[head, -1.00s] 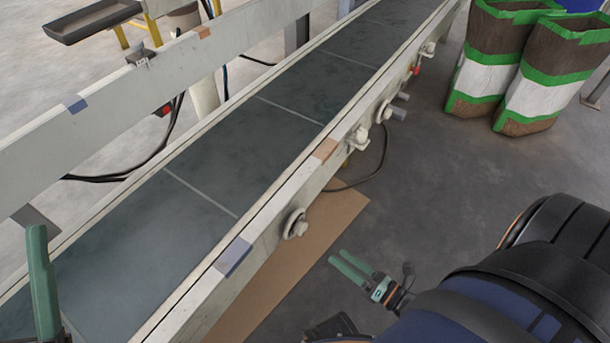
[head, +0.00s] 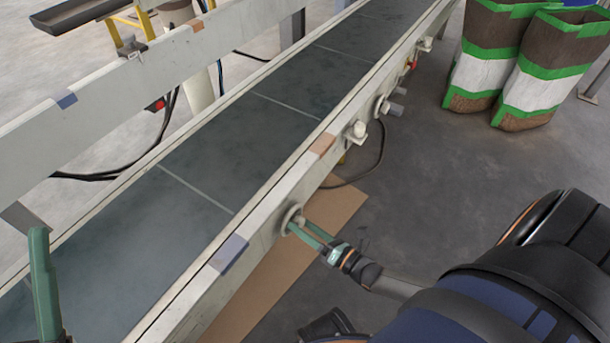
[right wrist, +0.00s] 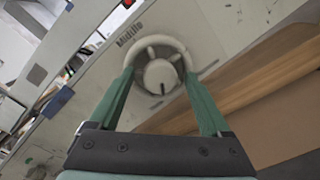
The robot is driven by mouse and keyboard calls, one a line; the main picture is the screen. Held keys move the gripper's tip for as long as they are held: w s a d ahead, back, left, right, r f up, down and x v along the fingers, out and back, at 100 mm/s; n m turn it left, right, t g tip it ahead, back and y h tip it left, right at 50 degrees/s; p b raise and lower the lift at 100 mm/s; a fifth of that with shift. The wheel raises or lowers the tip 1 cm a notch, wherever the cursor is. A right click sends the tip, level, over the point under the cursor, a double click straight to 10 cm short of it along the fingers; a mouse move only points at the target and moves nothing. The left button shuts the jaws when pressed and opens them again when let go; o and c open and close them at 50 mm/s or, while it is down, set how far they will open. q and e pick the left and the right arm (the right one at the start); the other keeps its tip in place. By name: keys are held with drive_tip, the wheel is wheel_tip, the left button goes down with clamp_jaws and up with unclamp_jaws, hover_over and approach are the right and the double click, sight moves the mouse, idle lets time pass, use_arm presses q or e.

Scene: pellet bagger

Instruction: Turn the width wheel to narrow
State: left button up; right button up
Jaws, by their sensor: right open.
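The width wheel (head: 289,212) is a pale round handwheel on the near side of the conveyor frame. In the wrist view one finger lies on each side of the hub, over the lower part of the ring; contact is unclear. My left gripper (head: 42,275) shows as green at the left edge, its opening not clear.
The dark conveyor belt (head: 205,160) runs between pale rails. Farther along the same side are more fittings, including a pale knob (head: 356,131) and a red button (head: 411,64). Brown, white and green sacks (head: 545,70) stand at the upper right. Cardboard (head: 260,290) lies below the frame.

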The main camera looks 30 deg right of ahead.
clamp_jaws()
idle(0.6)
